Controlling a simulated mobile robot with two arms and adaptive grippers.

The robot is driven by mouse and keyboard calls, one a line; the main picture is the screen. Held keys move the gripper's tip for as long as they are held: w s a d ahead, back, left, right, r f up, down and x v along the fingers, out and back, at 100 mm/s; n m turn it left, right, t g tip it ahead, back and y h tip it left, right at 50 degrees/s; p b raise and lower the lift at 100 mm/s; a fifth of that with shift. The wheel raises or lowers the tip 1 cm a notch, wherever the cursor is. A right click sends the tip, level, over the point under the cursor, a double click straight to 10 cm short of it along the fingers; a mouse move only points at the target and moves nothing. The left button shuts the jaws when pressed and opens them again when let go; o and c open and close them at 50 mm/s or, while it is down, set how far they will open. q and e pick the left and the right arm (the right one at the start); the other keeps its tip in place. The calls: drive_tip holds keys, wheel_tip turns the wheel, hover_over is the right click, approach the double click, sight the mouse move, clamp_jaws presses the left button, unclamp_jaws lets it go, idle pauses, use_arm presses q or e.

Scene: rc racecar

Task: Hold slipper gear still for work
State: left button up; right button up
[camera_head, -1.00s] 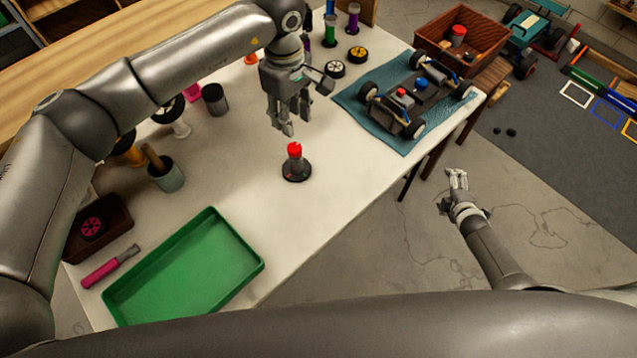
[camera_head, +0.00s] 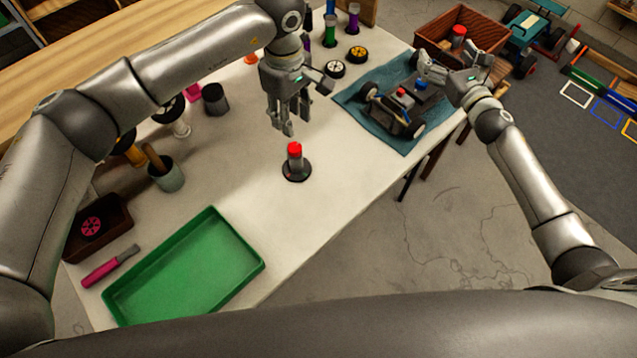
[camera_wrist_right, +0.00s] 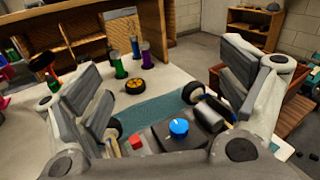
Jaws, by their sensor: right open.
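I cannot pick out the slipper gear for certain. The RC car (camera_head: 392,108) stands on a teal mat (camera_head: 350,98) on the table, with a red knob (camera_head: 400,92) and a blue knob (camera_head: 421,84) on top. In the right wrist view the blue knob (camera_wrist_right: 179,128) and red knob (camera_wrist_right: 136,143) show between and below my fingers. My right gripper (camera_head: 421,66) is open and empty above the car's far end, its fingers (camera_wrist_right: 165,75) wide apart. My left gripper (camera_head: 288,128) hangs fingers down, open and empty, above the table behind a red-topped cylinder on a black base (camera_head: 295,165).
A green tray (camera_head: 185,268), a pink-handled tool (camera_head: 108,267) and a grey cup (camera_head: 166,178) are at the near left. A wooden crate (camera_head: 478,28) is behind the car.

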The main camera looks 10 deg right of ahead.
drive_tip(key=s+a+f+g+y, duration=0.1)
drive_tip(key=s+a+f, duration=0.3)
drive_tip(key=a, duration=0.4)
drive_tip(key=s+a+f+n+g+y, duration=0.1)
drive_tip(key=s+a+f, duration=0.3)
drive_tip(key=s+a, duration=0.2)
drive_tip(key=s+a+f+n+g, duration=0.1)
drive_tip(key=s+a+f, duration=0.3)
drive_tip(key=a, duration=0.6)
drive_tip(key=shift+s+f+g+y, duration=0.25)
drive_tip(key=shift+s+g+y, duration=0.15)
drive_tip(key=g+y, duration=0.1)
drive_tip(key=g, duration=0.1)
approach(299, 167)
drive_tip(key=shift+w+f+n, duration=0.15)
drive_tip(key=shift+w+n, duration=0.15)
drive_tip(key=shift+w, duration=0.05)
drive_tip(key=shift+w+a+f, duration=0.1)
drive_tip(key=shift+a, duration=0.15)
drive_tip(key=x, duration=1)
drive_tip(key=shift+w, duration=0.2)
drive_tip(key=c, duration=1.2)
